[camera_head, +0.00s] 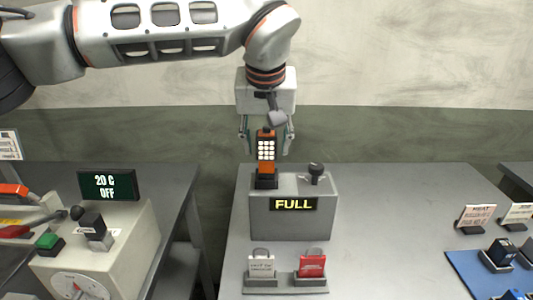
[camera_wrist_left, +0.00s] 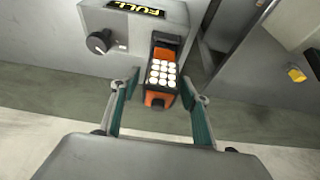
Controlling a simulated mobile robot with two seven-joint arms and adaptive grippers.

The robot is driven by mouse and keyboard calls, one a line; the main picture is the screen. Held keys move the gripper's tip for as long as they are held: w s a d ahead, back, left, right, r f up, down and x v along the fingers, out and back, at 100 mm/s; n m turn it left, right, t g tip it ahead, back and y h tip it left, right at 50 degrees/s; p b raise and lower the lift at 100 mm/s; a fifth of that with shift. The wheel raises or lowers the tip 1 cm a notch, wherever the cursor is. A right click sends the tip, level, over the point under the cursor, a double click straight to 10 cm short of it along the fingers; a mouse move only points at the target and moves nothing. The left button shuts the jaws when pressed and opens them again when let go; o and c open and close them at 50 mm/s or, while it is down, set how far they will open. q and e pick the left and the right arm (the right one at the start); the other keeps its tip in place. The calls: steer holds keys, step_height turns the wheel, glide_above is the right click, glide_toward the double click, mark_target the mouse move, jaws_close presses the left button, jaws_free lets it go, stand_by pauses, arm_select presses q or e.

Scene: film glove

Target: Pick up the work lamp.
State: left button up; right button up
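The work lamp (camera_head: 266,149) is orange and black with a panel of round white lights. It stands upright in a dark holder on top of the grey box with the "FULL" display (camera_head: 292,221). In the left wrist view the lamp (camera_wrist_left: 162,75) lies between the fingers. My left gripper (camera_head: 266,145) points down over the lamp from above. Its two teal-padded fingers (camera_wrist_left: 160,105) are spread wide on either side of the lamp, with gaps visible. The gripper is open and holds nothing. My right gripper is in neither view.
A black knob (camera_head: 316,170) stands on the box beside the lamp. A red card and a white card (camera_head: 262,266) stand in a rack in front. A control box with a "20 C OFF" display (camera_head: 107,186) is at left. A blue mat (camera_head: 477,275) with small items lies at right.

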arm_select(q)
steer(key=c, duration=0.9)
steer(key=shift+r, duration=0.15)
